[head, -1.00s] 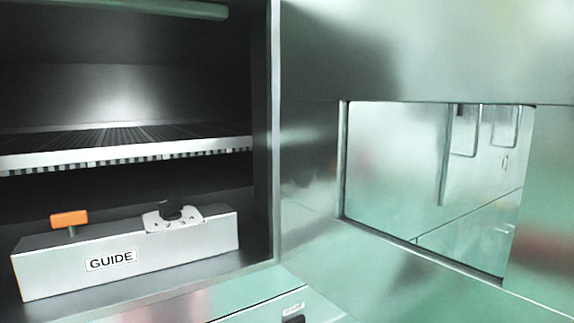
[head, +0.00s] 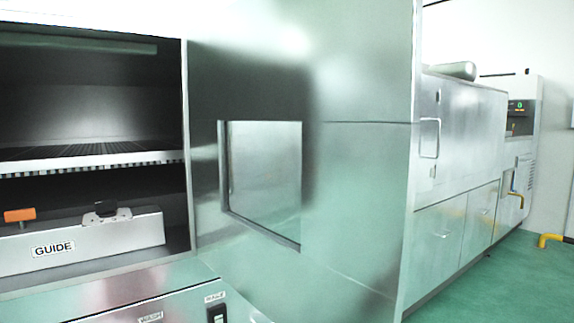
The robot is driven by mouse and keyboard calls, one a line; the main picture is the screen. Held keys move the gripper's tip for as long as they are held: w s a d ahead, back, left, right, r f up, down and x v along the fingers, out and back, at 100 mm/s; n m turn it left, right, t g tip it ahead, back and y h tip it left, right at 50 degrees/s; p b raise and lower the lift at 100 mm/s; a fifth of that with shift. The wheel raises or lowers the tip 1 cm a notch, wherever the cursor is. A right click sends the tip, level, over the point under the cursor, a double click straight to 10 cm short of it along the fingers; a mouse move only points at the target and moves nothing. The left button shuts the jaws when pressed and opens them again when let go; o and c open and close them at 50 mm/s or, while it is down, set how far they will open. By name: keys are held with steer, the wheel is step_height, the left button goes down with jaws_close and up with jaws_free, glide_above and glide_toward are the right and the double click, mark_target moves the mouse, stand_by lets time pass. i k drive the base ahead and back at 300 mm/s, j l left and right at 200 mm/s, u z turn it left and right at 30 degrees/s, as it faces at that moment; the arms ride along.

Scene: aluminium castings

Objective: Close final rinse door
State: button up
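A large brushed-metal door (head: 355,190) stands swung open in the head view, hinged at the right side of a dark cabinet opening (head: 90,105). It has a rectangular window (head: 265,175). I cannot tell from any label whether this is the final rinse door. Inside the opening are a slatted metal shelf (head: 90,160) and a metal box marked GUIDE (head: 110,245), with an orange knob (head: 20,215) and a dark fitting on top. My gripper is not in view.
Beyond the door stand more metal machine sections with handles (head: 429,138) and lower panels (head: 440,235). Yellow pipes (head: 550,240) bend near the floor. Green floor (head: 500,285) is clear at the lower right. A labelled panel with a black switch (head: 216,312) lies below the opening.

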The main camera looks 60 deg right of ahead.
mark_target(349, 71)
steer(key=k+u, duration=0.25)
steer(key=u, duration=0.2)
steer(key=k+u, duration=0.25)
steer(key=u, duration=0.25)
steer(key=k+l+z, duration=0.1)
steer(key=k+l, duration=0.5)
steer(key=i+l+z, duration=0.1)
steer(key=l+z, duration=0.2)
steer(key=i+l+z, duration=0.2)
steer(key=l+z, duration=0.15)
steer(key=l, duration=0.15)
steer(key=k+l+u, duration=0.15)
steer(key=k, duration=0.35)
steer(key=k+l+u, duration=0.15)
steer(key=k+l, duration=0.2)
steer(key=k, duration=0.15)
